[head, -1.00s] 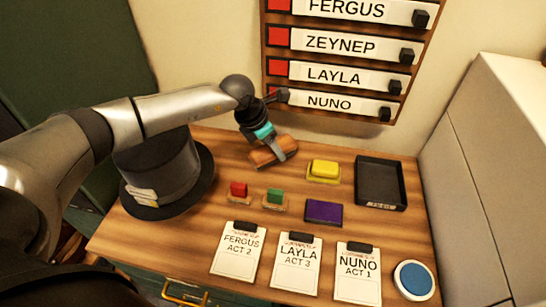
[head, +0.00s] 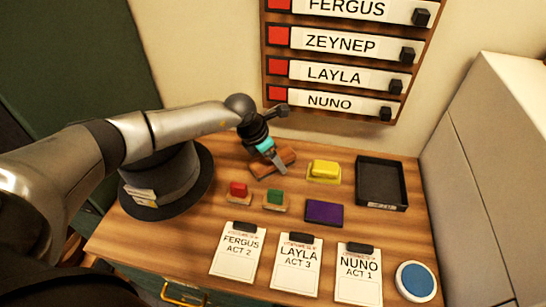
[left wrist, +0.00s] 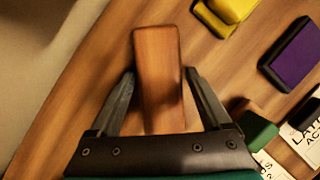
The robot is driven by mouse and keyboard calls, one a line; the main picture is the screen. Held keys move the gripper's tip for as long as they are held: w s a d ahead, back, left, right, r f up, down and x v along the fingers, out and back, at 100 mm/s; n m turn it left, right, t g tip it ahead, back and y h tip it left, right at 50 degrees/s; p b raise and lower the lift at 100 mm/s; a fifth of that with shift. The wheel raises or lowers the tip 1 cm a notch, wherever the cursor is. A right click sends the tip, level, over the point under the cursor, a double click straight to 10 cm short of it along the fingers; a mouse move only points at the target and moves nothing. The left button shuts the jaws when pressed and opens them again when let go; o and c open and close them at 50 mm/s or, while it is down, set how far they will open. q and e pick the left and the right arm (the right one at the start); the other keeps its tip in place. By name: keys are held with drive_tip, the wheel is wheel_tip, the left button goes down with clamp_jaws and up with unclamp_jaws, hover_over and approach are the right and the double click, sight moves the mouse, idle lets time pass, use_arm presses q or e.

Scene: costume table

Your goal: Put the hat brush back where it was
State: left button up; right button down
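The hat brush, a brown wooden block (head: 286,157), lies on the table near the back, left of the yellow block; no bristles show. It fills the middle of the left wrist view (left wrist: 159,75). My left gripper (head: 279,166) is low over the brush, with a finger on each side of it. In the left wrist view the fingers (left wrist: 160,75) stand apart, with narrow gaps beside the brush. A finger hides part of the brush in the head view. My right gripper is not in view.
A black top hat (head: 165,180) stands left. A yellow block (head: 324,170), a black tray (head: 381,182), red (head: 238,189) and green (head: 275,196) blocks, a purple pad (head: 324,212), several name cards (head: 296,262) and a blue disc (head: 415,279) occupy the table. A name board (head: 340,72) hangs behind.

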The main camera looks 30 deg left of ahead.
use_arm(q)
drive_tip(key=shift+o, duration=0.8)
drive_tip(key=shift+s+r, duration=0.1)
drive_tip(key=shift+r, duration=0.4)
drive_tip(key=p+v, duration=0.1)
drive_tip(key=v, duration=1)
drive_tip(key=shift+p, duration=0.35)
drive_tip(key=shift+s, duration=0.1)
